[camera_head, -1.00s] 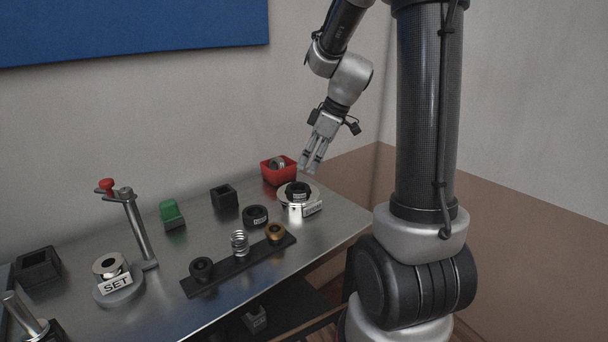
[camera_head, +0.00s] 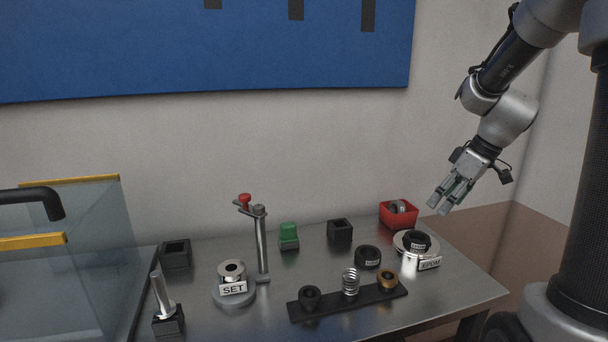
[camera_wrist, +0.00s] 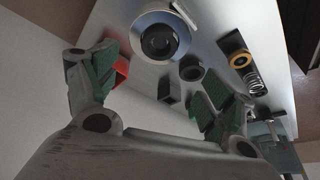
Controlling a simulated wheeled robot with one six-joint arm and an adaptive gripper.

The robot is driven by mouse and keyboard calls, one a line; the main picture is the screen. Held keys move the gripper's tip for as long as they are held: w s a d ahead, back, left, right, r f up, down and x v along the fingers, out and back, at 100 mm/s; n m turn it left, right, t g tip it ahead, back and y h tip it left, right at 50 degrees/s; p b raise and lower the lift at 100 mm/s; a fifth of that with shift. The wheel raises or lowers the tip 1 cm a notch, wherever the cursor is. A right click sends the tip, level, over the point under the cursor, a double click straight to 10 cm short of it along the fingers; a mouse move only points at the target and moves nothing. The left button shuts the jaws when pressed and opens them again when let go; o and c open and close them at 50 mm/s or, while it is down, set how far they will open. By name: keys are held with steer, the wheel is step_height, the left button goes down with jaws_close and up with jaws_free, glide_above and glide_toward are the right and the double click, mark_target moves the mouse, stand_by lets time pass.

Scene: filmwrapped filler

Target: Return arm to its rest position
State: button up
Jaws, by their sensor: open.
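My gripper (camera_head: 447,199) hangs from my arm at the right of the head view, above the right end of the metal table (camera_head: 460,290). Its fingers point down and to the left. In the wrist view my gripper (camera_wrist: 160,90) shows two fingers with green pads spread wide apart, with nothing held between them. The fingertips are apart from the table and the items on it.
On the table are a red bin (camera_head: 398,217), a silver disc with a black ring (camera_head: 416,243), a dark strip (camera_head: 347,299) with a spring, a SET fixture (camera_head: 233,291) and a post with a red knob (camera_head: 260,245). A glass guard (camera_head: 90,250) stands left.

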steer(key=s+a+r+m+h, duration=0.1)
steer(key=s+r+m, duration=0.2)
steer(key=s, duration=0.7)
steer(key=s+a+r+m+t+h, duration=0.1)
steer(key=s+a+r+m+h, duration=0.1)
steer(key=s, duration=0.9)
steer(key=shift+a+r+m+t, duration=0.15)
steer(key=shift+r+m+t, duration=0.25)
steer(key=shift+m, duration=1)
steer(key=shift+r, duration=0.1)
